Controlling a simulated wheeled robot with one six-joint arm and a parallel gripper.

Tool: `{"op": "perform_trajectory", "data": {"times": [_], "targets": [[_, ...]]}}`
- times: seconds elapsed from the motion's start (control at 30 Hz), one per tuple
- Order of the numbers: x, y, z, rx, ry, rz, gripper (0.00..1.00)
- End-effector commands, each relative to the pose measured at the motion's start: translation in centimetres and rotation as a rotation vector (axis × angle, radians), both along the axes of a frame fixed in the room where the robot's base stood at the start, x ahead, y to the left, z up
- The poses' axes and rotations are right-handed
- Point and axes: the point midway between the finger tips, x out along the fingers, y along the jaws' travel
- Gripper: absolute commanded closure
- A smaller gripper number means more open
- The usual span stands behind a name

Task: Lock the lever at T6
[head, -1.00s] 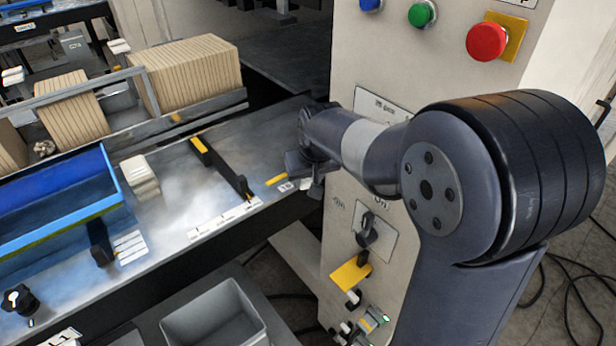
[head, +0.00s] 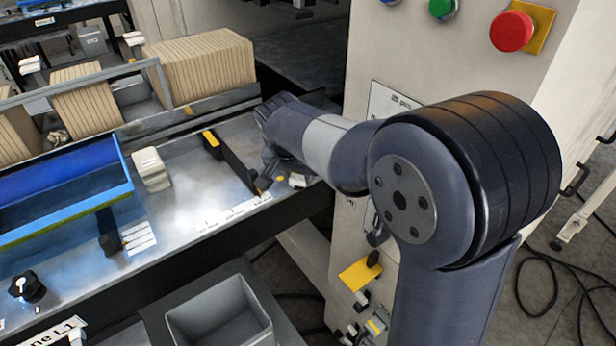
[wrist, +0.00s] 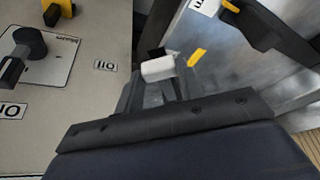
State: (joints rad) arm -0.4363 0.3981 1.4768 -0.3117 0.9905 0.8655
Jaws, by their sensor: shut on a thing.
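A black lever bar with a yellow end (head: 232,160) lies on the metal deck in the head view. A black bar with a yellow tip also shows at the top right of the wrist view (wrist: 262,30). My gripper (head: 277,172) is low over the deck, close to the right of that bar's near end. In the wrist view, my gripper (wrist: 155,90) appears shut on a small white piece (wrist: 157,68) with a dark part behind it. The fingers are partly hidden by my wrist. I cannot read which station is T6.
A cream control panel (head: 450,60) with a red button (head: 512,31) stands close on the right. Its black knob (wrist: 28,42) shows in the wrist view. A blue tray (head: 65,190), a white stack (head: 151,168) and brown board stacks (head: 200,70) stand left. A grey bin (head: 220,315) is in front.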

Motion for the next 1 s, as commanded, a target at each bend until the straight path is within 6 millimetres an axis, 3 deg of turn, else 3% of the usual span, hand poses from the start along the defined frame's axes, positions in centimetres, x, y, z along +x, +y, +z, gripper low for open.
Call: {"op": "perform_trajectory", "data": {"times": [0.5,1.0], "targets": [[2.4,4.0,0.1,0.001,-0.002,-0.463,1.00],[3.9,5.2,0.1,0.003,-0.002,-0.683,1.00]]}}
